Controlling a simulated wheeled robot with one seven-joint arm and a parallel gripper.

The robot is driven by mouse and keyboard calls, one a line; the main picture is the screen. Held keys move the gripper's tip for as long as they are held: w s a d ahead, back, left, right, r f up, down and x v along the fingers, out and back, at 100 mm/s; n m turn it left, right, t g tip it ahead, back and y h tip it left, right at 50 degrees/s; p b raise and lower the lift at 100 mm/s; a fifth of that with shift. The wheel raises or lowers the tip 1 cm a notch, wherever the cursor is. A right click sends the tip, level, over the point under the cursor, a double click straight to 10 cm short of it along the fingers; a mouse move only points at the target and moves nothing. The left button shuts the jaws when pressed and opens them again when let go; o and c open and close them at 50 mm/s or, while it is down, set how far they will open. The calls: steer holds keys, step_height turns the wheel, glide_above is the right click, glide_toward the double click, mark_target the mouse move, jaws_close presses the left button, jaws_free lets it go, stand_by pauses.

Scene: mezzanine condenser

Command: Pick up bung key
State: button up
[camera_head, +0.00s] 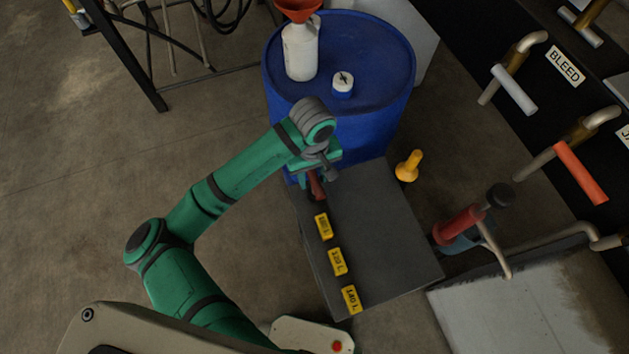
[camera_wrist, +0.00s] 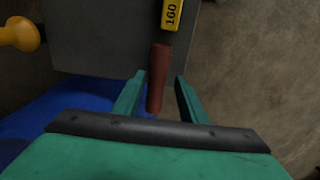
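A dark red rod-like piece (camera_wrist: 158,68) lies between the two fingers of my gripper (camera_wrist: 160,77) in the wrist view, with a gap on either side. It may be the bung key, but its full shape is not clear. In the head view the same red piece (camera_head: 317,186) shows just below my gripper (camera_head: 318,174), at the far left edge of a dark grey box top (camera_head: 375,230). My gripper is open around it. The gripper and wrist hide part of the piece in the head view.
A blue drum (camera_head: 390,85) stands behind the box, carrying a white bottle (camera_head: 300,52) and a small white cap-like jar (camera_head: 343,87). Yellow tags (camera_head: 337,262) line the box's left edge. A yellow knob (camera_head: 408,166) and a red-handled tool (camera_head: 460,225) are right.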

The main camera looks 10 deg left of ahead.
steer(key=shift+w+d+f, duration=0.1)
steer(key=shift+f, duration=1.25)
steer(key=shift+w+f, duration=0.1)
steer(key=shift+f, duration=1.25)
steer(key=shift+c, duration=0.3)
jaws_close()
